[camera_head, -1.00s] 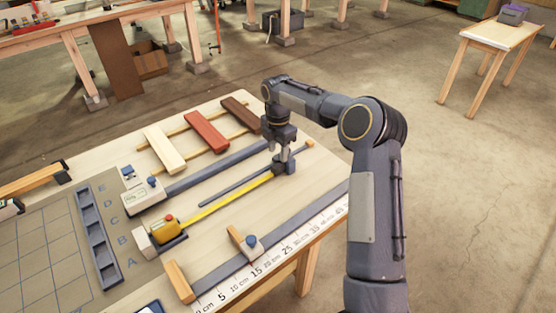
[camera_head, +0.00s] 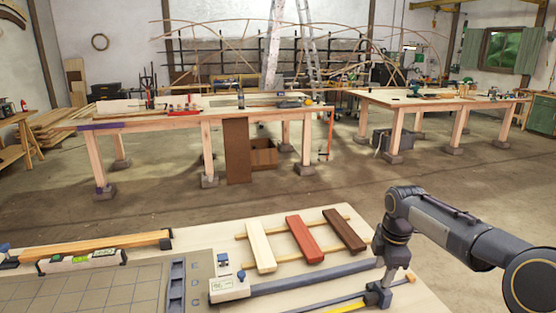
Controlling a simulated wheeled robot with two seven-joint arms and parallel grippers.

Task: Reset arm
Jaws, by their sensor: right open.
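My right arm comes in from the right, and my right gripper (camera_head: 391,278) points down over the right end of the near table. It is open, with its fingertips close to a dark blue block (camera_head: 378,296) at the end of a yellow tape (camera_head: 345,306). I cannot tell whether they touch it. My left gripper is not in view.
On the near table, cream (camera_head: 261,246), red (camera_head: 305,240) and dark brown (camera_head: 344,231) slats lie across two thin strips. Long workbenches (camera_head: 190,120) stand beyond open floor.

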